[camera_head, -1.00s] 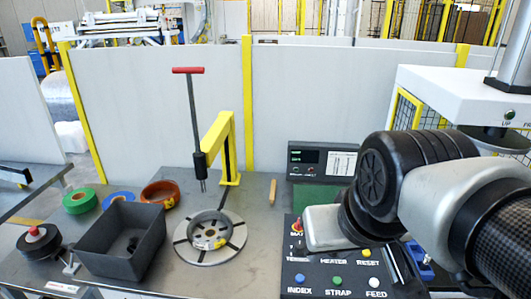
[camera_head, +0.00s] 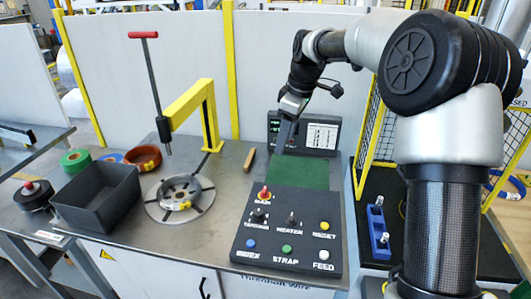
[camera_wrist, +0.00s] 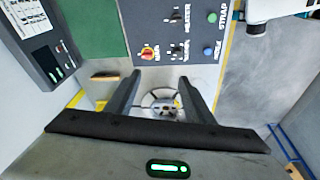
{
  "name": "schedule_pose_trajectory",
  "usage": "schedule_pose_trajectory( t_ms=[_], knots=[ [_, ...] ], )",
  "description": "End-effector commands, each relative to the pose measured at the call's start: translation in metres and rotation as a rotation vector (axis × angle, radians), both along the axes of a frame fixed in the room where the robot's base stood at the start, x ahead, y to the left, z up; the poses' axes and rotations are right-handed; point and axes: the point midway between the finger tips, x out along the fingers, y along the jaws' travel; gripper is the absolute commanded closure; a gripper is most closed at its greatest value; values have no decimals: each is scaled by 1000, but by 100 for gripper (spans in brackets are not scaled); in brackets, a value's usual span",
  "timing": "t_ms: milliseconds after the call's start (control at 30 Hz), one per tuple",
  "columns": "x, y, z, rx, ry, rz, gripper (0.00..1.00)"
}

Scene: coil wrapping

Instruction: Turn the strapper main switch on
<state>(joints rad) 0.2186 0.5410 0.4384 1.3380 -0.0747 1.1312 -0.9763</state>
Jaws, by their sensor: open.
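The strapper control panel (camera_head: 288,231) is a dark sloped box at the right of the bench. Its main switch (camera_head: 264,193) is a red knob on yellow at the upper left, labelled MAIN. The switch also shows in the wrist view (camera_wrist: 148,52), above the fingers. I cannot tell its position from the knob. My gripper (camera_head: 283,147) is above the back of the bench, near the display box, behind and above the panel. In the wrist view my gripper (camera_wrist: 164,80) has two fingers apart with nothing between them. It does not touch the switch.
Black knobs and coloured buttons sit close to the switch. A display box (camera_head: 304,134) and green mat (camera_head: 301,173) lie behind the panel. A yellow post (camera_head: 209,115), round turntable (camera_head: 155,205) and grey bin (camera_head: 70,207) stand to the left.

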Motion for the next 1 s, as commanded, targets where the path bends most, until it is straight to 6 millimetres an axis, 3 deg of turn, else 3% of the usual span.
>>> schedule_pose_trajectory(
  t_ms=[33, 100, 300, 567, 1000],
  knots=[
    [20, 0, -23, 36, 16, 49, 52],
    [41, 0, -45, 78, 18, 114, 52],
    [75, -8, -90, 162, 12, 219, 52],
    [83, -5, -115, 184, 7, 245, 52],
    [89, 30, -200, 182, 10, 243, 52]
  ],
)
